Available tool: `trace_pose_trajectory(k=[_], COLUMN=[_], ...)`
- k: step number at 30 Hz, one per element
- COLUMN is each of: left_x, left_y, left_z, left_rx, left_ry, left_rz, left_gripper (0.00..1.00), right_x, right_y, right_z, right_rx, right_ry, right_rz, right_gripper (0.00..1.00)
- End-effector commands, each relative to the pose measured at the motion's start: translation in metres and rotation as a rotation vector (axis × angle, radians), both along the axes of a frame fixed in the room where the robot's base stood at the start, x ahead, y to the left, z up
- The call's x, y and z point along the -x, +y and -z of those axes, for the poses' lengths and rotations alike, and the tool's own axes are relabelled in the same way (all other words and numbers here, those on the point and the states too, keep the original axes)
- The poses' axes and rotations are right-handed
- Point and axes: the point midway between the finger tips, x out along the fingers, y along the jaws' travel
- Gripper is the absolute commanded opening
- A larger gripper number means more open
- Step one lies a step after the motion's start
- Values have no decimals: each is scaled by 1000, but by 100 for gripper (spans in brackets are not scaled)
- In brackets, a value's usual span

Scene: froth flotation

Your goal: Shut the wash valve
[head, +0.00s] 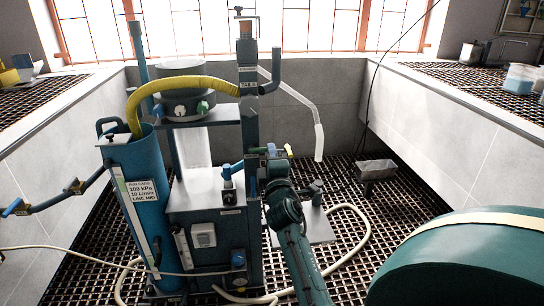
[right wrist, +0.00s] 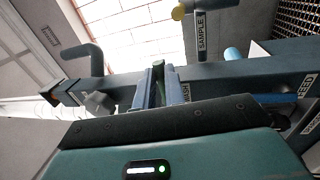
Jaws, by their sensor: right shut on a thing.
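The flotation rig's column (head: 250,110) stands in the middle of the head view, with small valves low on its side. In the right wrist view a label reading WASH (right wrist: 186,92) sits on the pipe right beside my fingers. My right gripper (head: 264,172) reaches up to this valve group from below. In the right wrist view its fingers (right wrist: 160,84) are shut around a narrow dark green piece (right wrist: 172,74), which looks like the wash valve's handle. The fingers hide most of it, so its angle is unclear. My left gripper is not in view.
Close by are the SAMPLE valve (right wrist: 200,25) with a yellow knob and a FEED label (right wrist: 306,86). A blue cylinder (head: 140,215) with a yellow hose (head: 180,88) stands left. A pale hose (head: 360,240) lies on the grating. Low tiled walls flank the rig.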

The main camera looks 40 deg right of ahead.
Motion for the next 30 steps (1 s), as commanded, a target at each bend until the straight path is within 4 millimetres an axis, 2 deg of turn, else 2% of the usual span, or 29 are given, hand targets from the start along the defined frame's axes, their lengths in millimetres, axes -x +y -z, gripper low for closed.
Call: trace_pose_trajectory(k=[8,9,16,30], left_x=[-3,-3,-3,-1], left_y=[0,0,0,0], left_z=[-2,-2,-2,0], left_rx=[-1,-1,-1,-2], left_ry=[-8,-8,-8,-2], left_rz=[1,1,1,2], left_gripper=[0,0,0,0], right_x=[0,0,0,0], right_y=[0,0,0,-1], right_z=[1,1,1,2], right_rx=[-6,-6,-3,-1], right_ry=[1,1,1,0], right_rz=[0,0,0,-1], right_gripper=[0,15,33,33])
